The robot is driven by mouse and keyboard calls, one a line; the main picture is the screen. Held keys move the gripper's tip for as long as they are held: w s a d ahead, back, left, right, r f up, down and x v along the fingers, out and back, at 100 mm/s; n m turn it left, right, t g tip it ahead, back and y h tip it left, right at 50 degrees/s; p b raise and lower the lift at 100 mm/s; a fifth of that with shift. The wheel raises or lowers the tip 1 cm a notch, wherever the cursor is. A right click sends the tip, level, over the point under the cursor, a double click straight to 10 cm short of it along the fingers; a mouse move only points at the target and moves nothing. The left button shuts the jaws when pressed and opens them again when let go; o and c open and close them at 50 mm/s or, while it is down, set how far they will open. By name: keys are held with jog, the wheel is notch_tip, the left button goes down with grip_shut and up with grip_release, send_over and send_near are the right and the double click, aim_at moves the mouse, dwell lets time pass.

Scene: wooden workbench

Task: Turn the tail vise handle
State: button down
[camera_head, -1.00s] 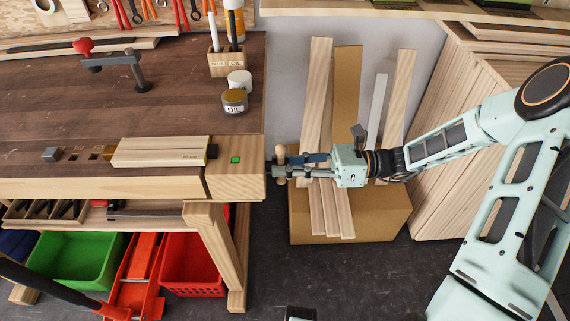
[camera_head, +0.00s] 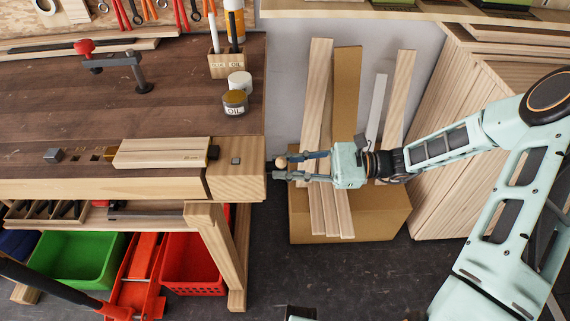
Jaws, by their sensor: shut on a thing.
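The tail vise (camera_head: 236,178) is the pale wooden block at the right end of the workbench. Its handle (camera_head: 281,161) sticks out past the bench's right end, with a light wooden knob showing between my fingers. My gripper (camera_head: 281,168) reaches in from the right and is shut on the handle. The fingers hide most of the handle and its screw. A small grey square (camera_head: 236,161) sits on top of the vise.
Loose planks (camera_head: 346,100) lean on the wall behind my gripper, over a cardboard box (camera_head: 378,218). An oil tin (camera_head: 235,102) and a pen holder (camera_head: 227,64) stand on the bench. Green (camera_head: 75,258) and red (camera_head: 192,265) crates are below. Open floor lies in front.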

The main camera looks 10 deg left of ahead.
jog(key=n, duration=0.3)
jog(key=shift+n, duration=0.4)
jog(key=n, duration=0.4)
jog(key=shift+n+b, duration=0.3)
jog(key=shift+b, duration=0.05)
jog(key=n, duration=0.3)
jog(key=shift+n+b, duration=0.3)
jog(key=shift+b, duration=0.05)
jog(key=n, duration=0.3)
jog(key=shift+n+b, duration=0.3)
jog(key=shift+b, duration=0.1)
jog(key=n+b, duration=0.1)
jog(key=n, duration=0.2)
jog(key=shift+n, duration=0.4)
jog(key=n+b, duration=0.1)
jog(key=n, duration=0.2)
jog(key=shift+n, duration=0.3)
jog(key=n+b, duration=0.2)
jog(key=n, duration=0.4)
jog(key=shift+a+r+n, duration=0.1)
jog(key=shift+n, duration=0.2)
